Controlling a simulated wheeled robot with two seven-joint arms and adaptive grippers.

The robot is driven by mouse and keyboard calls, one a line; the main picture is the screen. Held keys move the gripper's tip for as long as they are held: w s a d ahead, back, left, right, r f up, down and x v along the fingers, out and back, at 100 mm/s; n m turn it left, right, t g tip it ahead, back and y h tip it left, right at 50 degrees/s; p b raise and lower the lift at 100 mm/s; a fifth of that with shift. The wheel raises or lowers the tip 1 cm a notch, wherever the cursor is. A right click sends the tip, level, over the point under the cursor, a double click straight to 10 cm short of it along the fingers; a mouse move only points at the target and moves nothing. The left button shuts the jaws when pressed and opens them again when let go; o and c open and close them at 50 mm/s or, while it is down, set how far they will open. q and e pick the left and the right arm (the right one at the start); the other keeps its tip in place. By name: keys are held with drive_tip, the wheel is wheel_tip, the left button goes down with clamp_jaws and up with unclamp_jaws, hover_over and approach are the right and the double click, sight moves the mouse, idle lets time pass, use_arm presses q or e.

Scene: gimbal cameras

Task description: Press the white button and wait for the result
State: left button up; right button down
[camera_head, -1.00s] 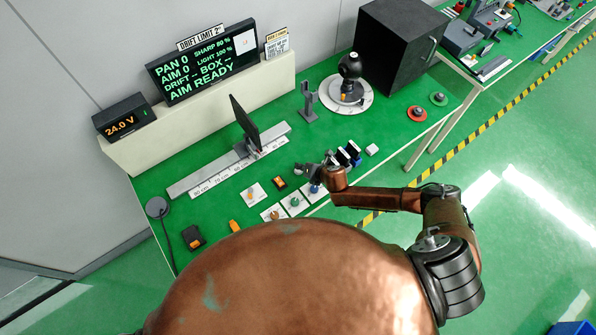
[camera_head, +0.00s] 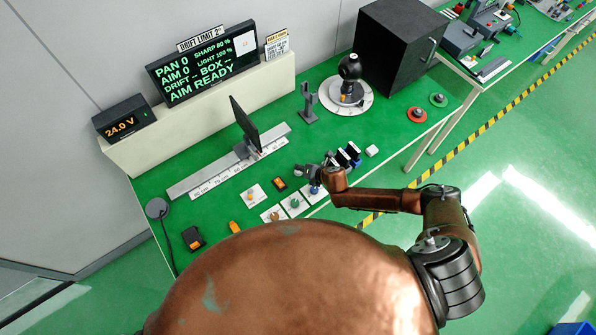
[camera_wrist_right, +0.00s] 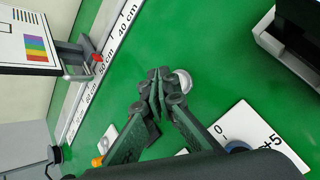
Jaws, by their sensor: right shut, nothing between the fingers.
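My right gripper (camera_wrist_right: 162,88) is shut and empty, with its fingertips pointing down at the green bench. A round white button (camera_wrist_right: 184,79) shows right beside the fingertips in the right wrist view and is partly hidden by them. I cannot tell whether they touch it. In the head view the right gripper (camera_head: 306,171) is over the front of the bench, near the white dial cards, and hides the button. The display (camera_head: 203,65) reads PAN 0, AIM 0, SHARP 80 %, LIGHT 100 %, DRIFT --, BOX -- and AIM READY. My left gripper is out of view.
A scale rail (camera_head: 205,178) with an upright dark panel (camera_head: 244,124) lies behind the gripper. Dial cards (camera_head: 294,204) are in front. A black camera on a round turntable (camera_head: 346,99) and a large black box (camera_head: 398,45) stand further right. A 24.0 V readout (camera_head: 123,126) is at left.

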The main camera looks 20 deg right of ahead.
sight(300, 172)
drive_tip(key=shift+f, duration=0.4)
drive_tip(key=shift+f+b, duration=0.4)
drive_tip(key=shift+f, duration=0.05)
idle(0.8)
drive_tip(key=shift+r, duration=0.15)
drive_tip(key=shift+r+p, duration=0.7)
drive_tip(key=shift+p, duration=0.25)
wheel_tip(300, 172, up, 5)
drive_tip(key=p, duration=0.5)
drive_tip(key=shift+r, duration=0.1)
